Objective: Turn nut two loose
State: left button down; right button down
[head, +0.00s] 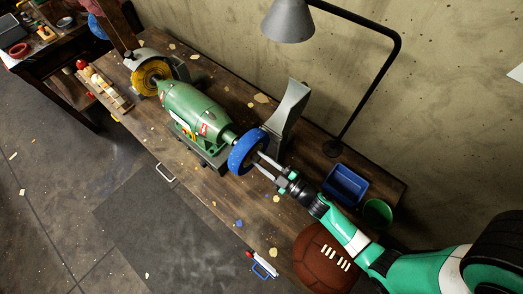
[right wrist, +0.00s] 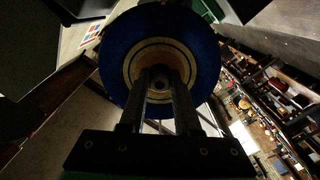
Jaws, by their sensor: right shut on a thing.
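The green polishing machine (head: 190,110) stands on the workbench with a blue wheel (head: 240,158) at its right end and a yellow wheel (head: 150,77) at its left end. My right gripper (head: 259,163) reaches in from the lower right to the hub of the blue wheel. In the right wrist view, its two fingers close around the nut (right wrist: 159,83) at the centre of the blue wheel (right wrist: 116,65). The fingers hide much of the nut, and I see no number on it. My left gripper is not in view.
On the wooden workbench (head: 207,187) a grey guard (head: 291,108) stands behind the blue wheel. A lamp (head: 290,20), a blue bin (head: 346,184) and a green bowl (head: 378,211) stand right of it. A brown leather ball (head: 318,257) lies under my right arm.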

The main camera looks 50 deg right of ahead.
jog(key=n+b, duration=0.1)
jog(key=n, duration=0.7)
jog(key=shift+d, duration=0.1)
jog(key=n+b, duration=0.1)
jog(key=n, duration=0.3)
jog(key=shift+r+n, duration=0.15)
jog(key=shift+n, duration=0.15)
jog(key=shift+r+n+b, duration=0.1)
jog(key=shift+n+b, duration=0.5)
jog(key=shift+n, duration=1.3)
jog(key=c, duration=0.6)
grip_release()
